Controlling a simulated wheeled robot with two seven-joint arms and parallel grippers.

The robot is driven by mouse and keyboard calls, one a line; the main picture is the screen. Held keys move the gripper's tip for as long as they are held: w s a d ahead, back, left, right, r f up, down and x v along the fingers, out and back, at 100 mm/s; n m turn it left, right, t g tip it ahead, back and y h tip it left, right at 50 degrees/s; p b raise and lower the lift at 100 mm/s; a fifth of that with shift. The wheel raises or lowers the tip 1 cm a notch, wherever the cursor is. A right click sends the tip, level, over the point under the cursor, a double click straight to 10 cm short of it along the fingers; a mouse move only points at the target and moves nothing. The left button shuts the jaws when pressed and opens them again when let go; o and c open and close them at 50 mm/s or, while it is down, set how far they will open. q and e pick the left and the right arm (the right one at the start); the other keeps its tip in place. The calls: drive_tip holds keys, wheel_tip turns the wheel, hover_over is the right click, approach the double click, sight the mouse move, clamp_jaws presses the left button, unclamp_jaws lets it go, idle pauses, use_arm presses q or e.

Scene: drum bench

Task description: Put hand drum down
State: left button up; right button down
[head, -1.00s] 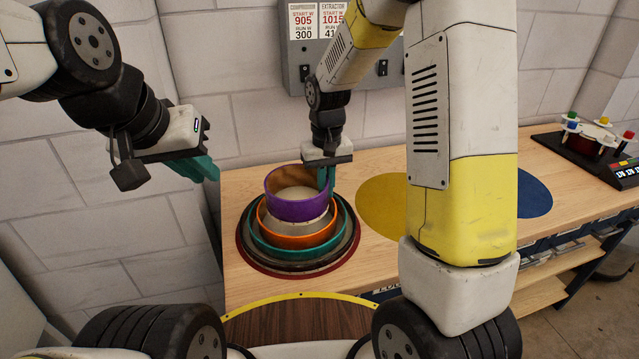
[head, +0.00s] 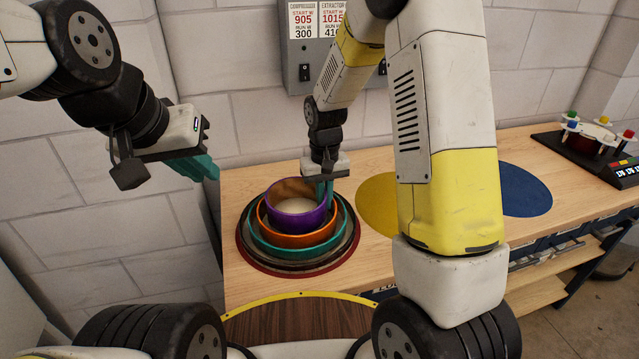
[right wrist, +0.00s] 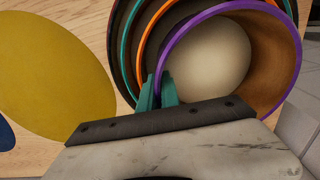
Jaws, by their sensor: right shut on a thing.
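The purple hand drum (head: 297,219) sits low inside an orange drum (head: 298,239), which is inside a teal drum (head: 258,240); these are nested on a dark red round mat (head: 246,262). My right gripper (head: 325,192) is shut on the purple drum's rim at its right side; the right wrist view shows the teal fingers (right wrist: 160,92) at the purple rim (right wrist: 178,42). Whether the purple drum touches the drum beneath is hidden. My left gripper (head: 205,167) is empty in the air at the left, its fingers seen edge-on.
A yellow disc (head: 377,205) and a blue disc (head: 525,195) lie bare on the wooden bench (head: 560,150). A black device with coloured knobs (head: 588,150) stands at the bench's far right. A switch box (head: 300,70) is on the wall behind.

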drive_tip(key=c, duration=1.8)
unclamp_jaws()
drive_tip(key=shift+c, duration=0.2)
wheel_tip(320, 180, up, 12)
drive_tip(key=shift+r, duration=0.75)
drive_tip(key=s+d+r+t+y, duration=0.1)
drive_tip(key=s+d+r+t, duration=0.2)
drive_tip(key=s, duration=0.6)
drive_tip(key=s+d+r+m+t+y, duration=0.1)
drive_tip(key=s+d+r+t, duration=0.2)
drive_tip(key=s+r, duration=0.4)
drive_tip(key=shift+s+d+r+m, duration=0.25)
drive_tip(key=shift+s+d, duration=0.3)
drive_tip(key=shift+s, duration=1.25)
